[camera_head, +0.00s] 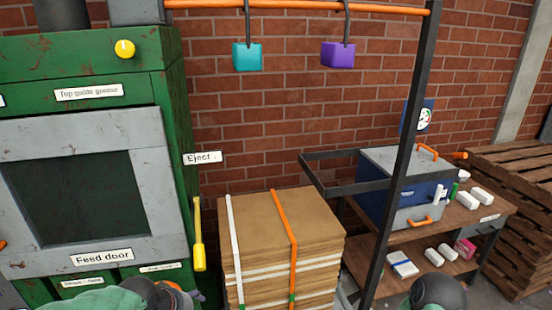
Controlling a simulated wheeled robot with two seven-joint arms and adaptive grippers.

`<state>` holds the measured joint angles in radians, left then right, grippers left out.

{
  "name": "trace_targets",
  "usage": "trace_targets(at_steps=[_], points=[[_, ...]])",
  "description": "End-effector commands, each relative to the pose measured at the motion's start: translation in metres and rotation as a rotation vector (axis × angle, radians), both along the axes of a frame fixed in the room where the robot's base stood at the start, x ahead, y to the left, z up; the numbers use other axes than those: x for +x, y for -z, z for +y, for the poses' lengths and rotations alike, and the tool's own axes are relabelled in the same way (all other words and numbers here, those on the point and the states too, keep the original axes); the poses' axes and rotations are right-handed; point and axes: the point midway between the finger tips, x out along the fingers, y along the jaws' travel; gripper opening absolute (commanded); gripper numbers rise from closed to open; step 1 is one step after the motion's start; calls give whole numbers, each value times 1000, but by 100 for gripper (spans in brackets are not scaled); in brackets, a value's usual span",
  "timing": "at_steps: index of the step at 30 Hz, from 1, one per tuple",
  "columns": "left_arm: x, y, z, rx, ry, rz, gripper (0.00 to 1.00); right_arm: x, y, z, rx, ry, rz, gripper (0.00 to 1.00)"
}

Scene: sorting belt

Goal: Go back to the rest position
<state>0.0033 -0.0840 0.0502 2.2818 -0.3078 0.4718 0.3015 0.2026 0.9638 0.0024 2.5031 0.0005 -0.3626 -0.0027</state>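Neither of my grippers can be made out. Only rounded grey-green and dark parts, which look like my own arm links, show at the bottom edge, left and right of the middle. What the grippers hold, if anything, is hidden below the picture. No object is named by the task.
A green machine (168,120) with a feed door (160,170) and a yellow lever (198,235) stands left. A strapped cardboard stack (262,225) stands in the middle. A dark post (400,160), a wooden bench (465,218) with a blue box (372,200), and pallets (515,165) stand right.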

Motion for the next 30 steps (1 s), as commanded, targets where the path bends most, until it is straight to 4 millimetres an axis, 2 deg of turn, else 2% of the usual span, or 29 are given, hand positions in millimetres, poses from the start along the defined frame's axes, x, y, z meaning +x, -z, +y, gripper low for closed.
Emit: trace_targets(at_steps=[1, 8, 14, 18, 24, 27, 30], points=[[0, 24, -7, -12, 9, 31, 72, 0, 3, 0, 0, 0, 0, 54], [-3, 125, -38, -75, 42, 127, 72, 0, 10, 0, 0, 0, 0, 54], [-26, 210, -62, -121, 45, 210, 72, 0, 16, 0, 0, 0, 0, 54], [-51, 265, -77, -146, 40, 268, 72, 0, 20, 0, 0, 0, 0, 54], [-99, 334, -94, -168, 24, 348, 72, 0, 26, 0, 0, 0, 0, 54], [-121, 358, -101, -171, 16, 381, 72, 0, 28, 0, 0, 0, 0, 54], [-137, 374, -105, -171, 9, 402, 72, 0, 30, 0, 0, 0, 0, 54]])
